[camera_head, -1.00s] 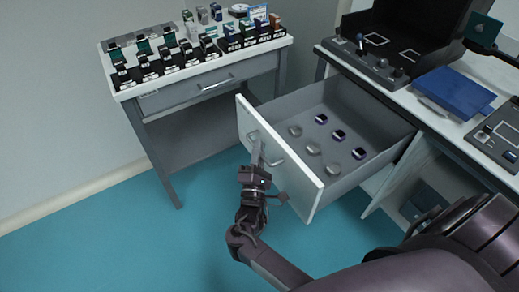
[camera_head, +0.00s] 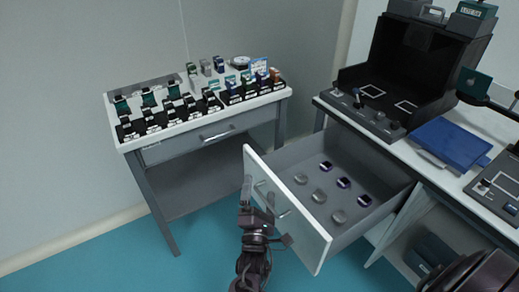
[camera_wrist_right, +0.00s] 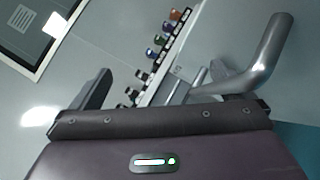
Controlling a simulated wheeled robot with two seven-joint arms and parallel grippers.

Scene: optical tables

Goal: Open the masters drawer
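The masters drawer (camera_head: 318,240) is a grey drawer with a white front, standing pulled out from the right table. Several small round and dark blue-rimmed pieces lie inside it, including a grey disc (camera_head: 319,196). Its bar handle (camera_head: 284,213) is on the front face and shows as a metal bar in the right wrist view (camera_wrist_right: 268,55). My right gripper (camera_head: 259,197) is at the front face beside the handle, fingers apart. In the wrist view a dark finger (camera_wrist_right: 93,103) is left of the bar; whether they touch is unclear. My left gripper is not in view.
A side table (camera_head: 205,128) at the left has a closed drawer and carries several small boxed parts in rows. Teal floor (camera_head: 205,245) is clear in front.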

